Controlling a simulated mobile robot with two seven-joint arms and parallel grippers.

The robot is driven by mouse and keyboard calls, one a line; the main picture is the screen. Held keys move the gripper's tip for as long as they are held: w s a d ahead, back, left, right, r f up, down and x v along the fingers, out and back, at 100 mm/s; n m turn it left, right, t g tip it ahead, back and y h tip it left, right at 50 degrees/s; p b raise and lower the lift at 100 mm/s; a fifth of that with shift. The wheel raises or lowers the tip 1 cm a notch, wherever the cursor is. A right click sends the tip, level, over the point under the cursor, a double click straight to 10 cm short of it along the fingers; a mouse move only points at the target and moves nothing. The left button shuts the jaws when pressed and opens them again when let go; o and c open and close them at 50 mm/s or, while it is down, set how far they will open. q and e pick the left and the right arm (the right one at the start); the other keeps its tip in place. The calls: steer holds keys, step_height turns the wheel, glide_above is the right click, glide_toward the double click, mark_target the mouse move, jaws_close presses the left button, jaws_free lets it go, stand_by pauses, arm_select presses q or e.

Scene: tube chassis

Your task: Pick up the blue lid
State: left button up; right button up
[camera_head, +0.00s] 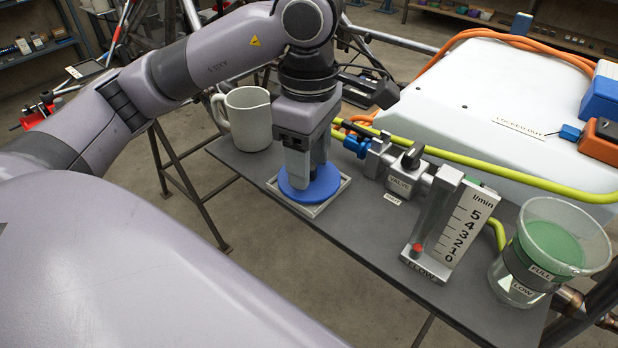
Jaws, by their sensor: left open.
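The blue lid (318,191) is a flat round disc lying on a small light-grey square tray (338,197) on the dark table. My left gripper (298,184) points straight down at the lid, with its fingertips at the lid's upper side. The fingers hide part of the lid, and I cannot tell whether they touch it. The left gripper is open. My right gripper does not show.
A white mug (248,118) stands just left of the gripper. A valve (400,172) with a yellow hose, a flow meter (440,225) and a clear cup of green liquid (550,250) stand to the right. A white case (500,100) lies behind.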

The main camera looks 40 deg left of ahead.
arm_select(q)
jaws_close()
steer(key=shift+r, duration=0.15)
